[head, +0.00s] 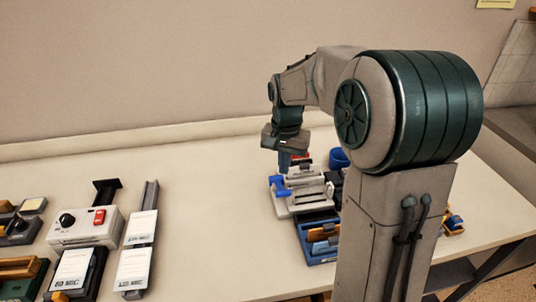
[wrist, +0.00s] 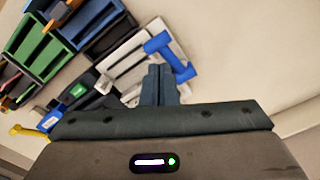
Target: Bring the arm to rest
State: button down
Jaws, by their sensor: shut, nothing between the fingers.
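My arm reaches out over the table (head: 215,235) in the head view, bent at the elbow. My gripper (head: 285,160) points down above a light grey device with blue handles (head: 300,187). In the wrist view the fingers of my gripper (wrist: 160,85) are together with nothing between them. The grey device (wrist: 125,62) and its blue handle (wrist: 170,55) lie just beyond the fingertips; I cannot tell whether they touch. My arm hides part of the table's right side.
A blue tray (head: 315,258) with small items stands in front of the device, and a blue cup (head: 338,158) behind it. At left are a grey box with a red switch (head: 84,228) and a long labelled holder (head: 138,245). The table's middle is clear.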

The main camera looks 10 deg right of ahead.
jog(key=s+r+n+t, duration=0.3)
jog(key=s+n, duration=0.3)
jog(key=s, duration=1.5)
jog(key=shift+a, duration=0.1)
